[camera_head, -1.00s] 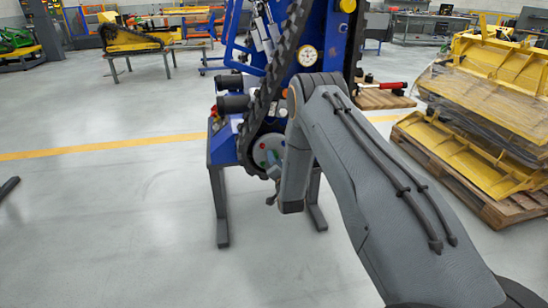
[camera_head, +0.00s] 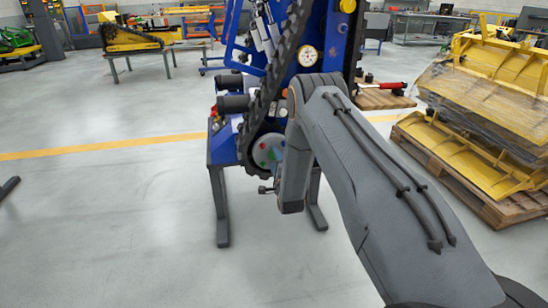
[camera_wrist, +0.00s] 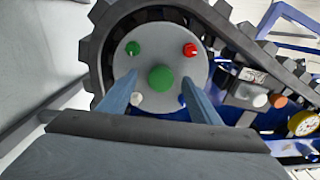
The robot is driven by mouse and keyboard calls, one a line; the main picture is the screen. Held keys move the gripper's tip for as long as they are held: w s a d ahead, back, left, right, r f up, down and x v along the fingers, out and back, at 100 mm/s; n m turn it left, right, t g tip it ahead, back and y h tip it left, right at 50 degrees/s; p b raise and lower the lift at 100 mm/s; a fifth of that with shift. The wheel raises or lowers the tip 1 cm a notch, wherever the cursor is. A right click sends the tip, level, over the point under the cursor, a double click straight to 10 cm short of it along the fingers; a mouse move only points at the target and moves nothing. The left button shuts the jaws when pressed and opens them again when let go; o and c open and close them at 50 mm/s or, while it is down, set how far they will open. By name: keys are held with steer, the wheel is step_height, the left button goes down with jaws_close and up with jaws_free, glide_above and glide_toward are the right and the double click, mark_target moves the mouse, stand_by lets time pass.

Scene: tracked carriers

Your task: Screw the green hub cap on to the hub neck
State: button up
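The green hub cap (camera_wrist: 161,78) is a round green piece at the centre of a grey wheel disc (camera_wrist: 160,117) in the wrist view. How far it sits on the hub neck cannot be told, as the neck is hidden behind it. My gripper (camera_wrist: 160,76) is open, with one finger to each side of the cap and a gap at both sides. It holds nothing. In the head view my gripper (camera_head: 266,189) is a small dark shape at the wrist, below the disc (camera_head: 264,152).
Small green (camera_wrist: 132,48), red (camera_wrist: 190,50), white (camera_wrist: 136,98) and blue (camera_wrist: 182,98) pieces ring the cap. A black toothed track (camera_wrist: 97,50) wraps the disc. A pallet (camera_head: 500,208) with yellow parts stands at right.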

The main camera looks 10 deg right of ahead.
steer(key=s, duration=0.7)
steer(key=s+r+n+g+p, duration=0.6)
steer(key=s+r+n+g, duration=0.25)
steer(key=s+r, duration=0.4)
steer(key=s+r+n+g+p, duration=0.1)
steer(key=s+r+n+g, duration=0.2)
steer(key=s, duration=0.8)
steer(key=s+r+n+g+p, duration=0.2)
steer(key=s+r, duration=0.5)
steer(key=s, duration=0.4)
steer(key=s+r+n+g+p, duration=0.2)
steer(key=s+r+n+g, duration=0.2)
steer(key=s, duration=0.7)
steer(key=shift+s+r+n, duration=0.25)
steer(key=shift+r+n, duration=0.6)
steer(key=shift+n, duration=0.1)
steer(key=shift+g, duration=0.25)
steer(key=shift+c, duration=0.2)
